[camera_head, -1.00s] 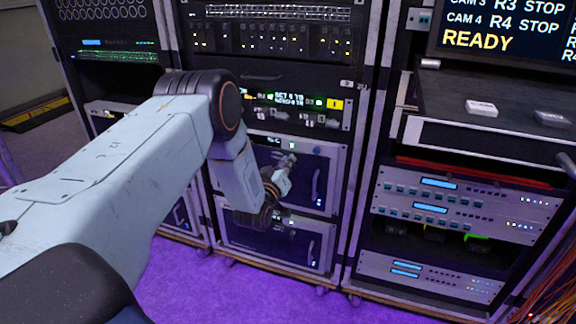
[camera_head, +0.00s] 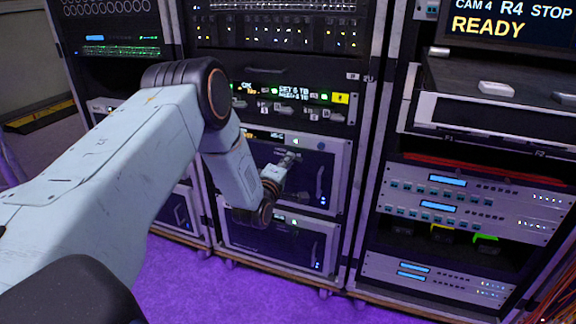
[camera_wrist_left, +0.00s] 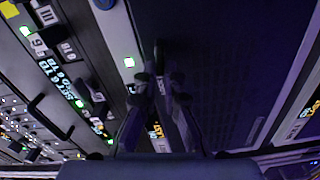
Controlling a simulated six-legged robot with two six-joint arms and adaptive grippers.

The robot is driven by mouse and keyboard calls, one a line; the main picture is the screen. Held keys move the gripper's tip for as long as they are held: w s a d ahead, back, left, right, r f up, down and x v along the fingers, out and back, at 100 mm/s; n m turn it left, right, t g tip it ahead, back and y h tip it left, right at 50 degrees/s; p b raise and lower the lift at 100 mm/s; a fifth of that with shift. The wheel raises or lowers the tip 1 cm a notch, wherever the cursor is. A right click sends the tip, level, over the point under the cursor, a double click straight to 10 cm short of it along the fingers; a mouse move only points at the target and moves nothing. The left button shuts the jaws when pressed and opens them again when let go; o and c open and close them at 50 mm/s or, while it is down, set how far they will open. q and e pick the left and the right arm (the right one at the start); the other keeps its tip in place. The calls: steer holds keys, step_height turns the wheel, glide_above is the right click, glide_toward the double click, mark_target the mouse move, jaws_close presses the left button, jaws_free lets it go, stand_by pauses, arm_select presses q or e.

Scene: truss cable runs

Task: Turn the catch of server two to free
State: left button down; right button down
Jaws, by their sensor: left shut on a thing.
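My left gripper (camera_head: 290,160) is at the upper part of the upper server's dark front (camera_head: 312,178) in the middle rack. In the left wrist view its two fingers (camera_wrist_left: 161,80) are close together on a small dark catch against the panel. The fingers hide most of the catch, so I cannot tell which way it is turned. A lower server (camera_head: 295,248) of like shape sits beneath. I cannot read a number on either server. My right gripper is not in view.
The right rack holds a shelf (camera_head: 470,120) and several grey units (camera_head: 450,200). Purple floor (camera_head: 200,285) lies clear in front.

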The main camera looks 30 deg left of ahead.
arm_select(q)
steer(key=shift+f+n+b, duration=0.2)
steer(key=shift+n+b, duration=0.25)
steer(key=shift+n, duration=0.55)
steer(key=c, duration=1.5)
jaws_free()
steer(key=shift+o, duration=0.2)
steer(key=shift+s, duration=0.15)
steer(key=v, duration=1.1)
steer(key=shift+s, duration=0.35)
steer(key=shift+d, duration=0.1)
